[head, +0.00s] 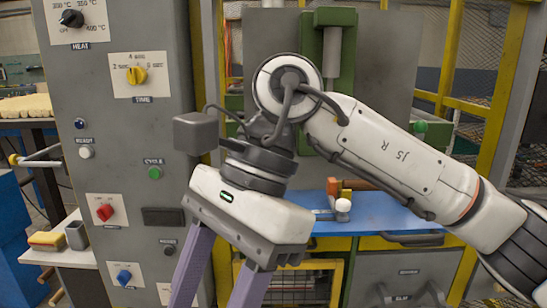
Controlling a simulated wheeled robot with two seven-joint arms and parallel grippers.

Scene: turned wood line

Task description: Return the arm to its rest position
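My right arm comes in from the right and bends down in front of the machine. My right gripper (217,288) hangs at the lower middle, tilted, with two purple fingers set apart. Nothing shows between the visible parts of the fingers. Their tips are cut off by the bottom edge. My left gripper is not in view.
A grey control panel (110,190) with knobs and buttons stands close at left. A blue table (375,217) with small tools lies behind my arm, before a green press (333,85). A yellow frame (500,90) stands at right. A sponge (46,240) lies on a side shelf.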

